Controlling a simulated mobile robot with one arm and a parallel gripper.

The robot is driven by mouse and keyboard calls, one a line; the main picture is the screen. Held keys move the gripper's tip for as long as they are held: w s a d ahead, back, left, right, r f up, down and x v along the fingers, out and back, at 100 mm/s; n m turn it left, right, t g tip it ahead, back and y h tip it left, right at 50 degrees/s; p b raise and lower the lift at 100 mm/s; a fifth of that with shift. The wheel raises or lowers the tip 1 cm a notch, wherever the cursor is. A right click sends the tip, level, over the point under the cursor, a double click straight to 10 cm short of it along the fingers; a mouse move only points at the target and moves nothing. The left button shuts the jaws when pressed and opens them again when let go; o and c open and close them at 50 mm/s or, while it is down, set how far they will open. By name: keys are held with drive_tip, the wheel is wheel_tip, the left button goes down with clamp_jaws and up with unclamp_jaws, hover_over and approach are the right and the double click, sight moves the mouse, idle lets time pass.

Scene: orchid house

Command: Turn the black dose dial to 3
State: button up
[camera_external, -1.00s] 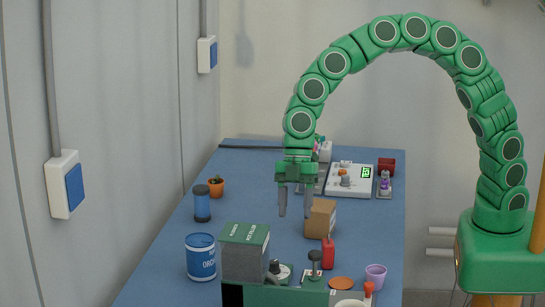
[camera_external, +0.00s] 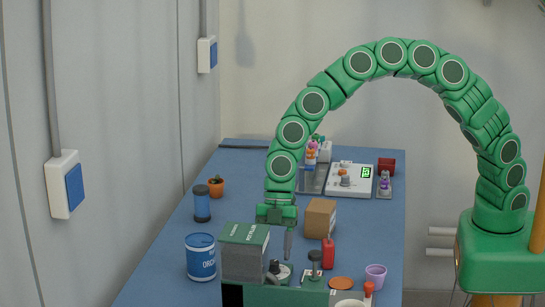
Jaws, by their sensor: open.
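A dark dial with a pale round base (camera_external: 283,274) sits on the green unit (camera_external: 300,297) at the front of the table, just right of the grey-green box. It looks like the black dose dial, but its scale and pointer are too small to read. My gripper (camera_external: 276,238) is above and a little behind the dial, pointing down. Its right finger shows just above the dial and the left finger is largely hidden behind the box. The jaws are open and I see nothing between them.
The grey-green box (camera_external: 246,254) stands close left of the dial. A black-topped handle (camera_external: 315,258), a red bottle (camera_external: 328,253) and a cardboard box (camera_external: 320,219) stand to its right. A blue can (camera_external: 201,259) is at left. A white scale (camera_external: 350,181) stands farther back.

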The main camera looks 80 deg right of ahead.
drive_tip(key=shift+x, duration=1.05)
drive_tip(key=shift+c, duration=0.5)
clamp_jaws()
